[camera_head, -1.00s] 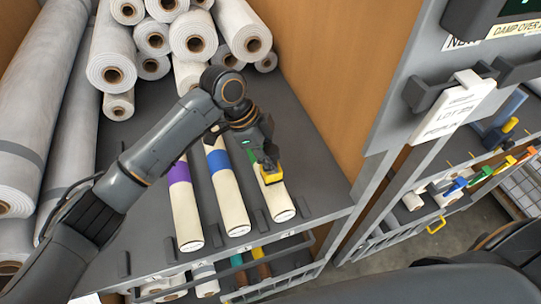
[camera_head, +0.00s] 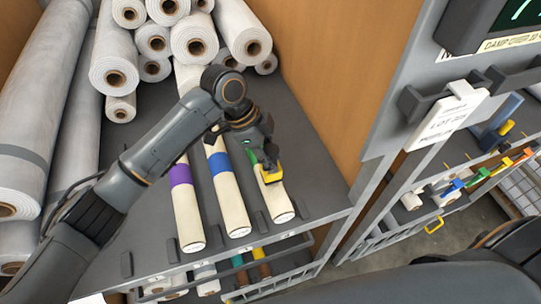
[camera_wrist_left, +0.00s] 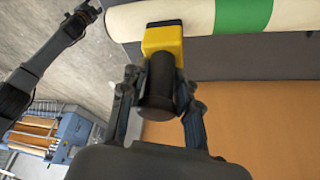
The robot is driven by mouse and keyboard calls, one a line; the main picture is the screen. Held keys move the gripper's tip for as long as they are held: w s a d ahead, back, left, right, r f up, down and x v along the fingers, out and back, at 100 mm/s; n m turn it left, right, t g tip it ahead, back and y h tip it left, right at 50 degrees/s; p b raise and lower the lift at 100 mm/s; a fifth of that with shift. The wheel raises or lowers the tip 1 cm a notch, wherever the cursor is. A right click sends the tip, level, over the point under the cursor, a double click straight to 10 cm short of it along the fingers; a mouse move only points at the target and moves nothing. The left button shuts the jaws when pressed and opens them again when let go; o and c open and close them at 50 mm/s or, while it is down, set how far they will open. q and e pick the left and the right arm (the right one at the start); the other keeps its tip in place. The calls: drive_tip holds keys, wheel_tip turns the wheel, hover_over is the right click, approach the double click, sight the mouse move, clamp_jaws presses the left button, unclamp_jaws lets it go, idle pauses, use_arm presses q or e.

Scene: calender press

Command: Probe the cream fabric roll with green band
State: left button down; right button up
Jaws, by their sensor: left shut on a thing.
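The cream fabric roll with the green band (camera_head: 279,204) lies rightmost of three cream rolls on the dark shelf. My left gripper (camera_head: 267,163) is shut on a probe with a yellow head (camera_wrist_left: 163,40) and black body (camera_wrist_left: 158,88). The yellow head (camera_head: 271,175) is at the roll's upper side, beside the green band; it appears to touch, but exact contact is unclear. A dark arm end, seemingly my right gripper (camera_wrist_left: 80,18), shows small in the left wrist view; its jaws are unclear.
Cream rolls with a blue band (camera_head: 219,163) and a purple band (camera_head: 181,175) lie to the left. White rolls (camera_head: 194,40) are stacked behind. A wooden panel (camera_head: 315,90) stands on the right. Small dark stops (camera_head: 300,209) line the shelf's front edge.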

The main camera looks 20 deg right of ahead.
sight(274, 150)
use_arm(q)
drive_tip(key=shift+r+p, duration=2.2)
drive_tip(key=shift+r, duration=0.55)
drive_tip(key=shift+f, duration=0.1)
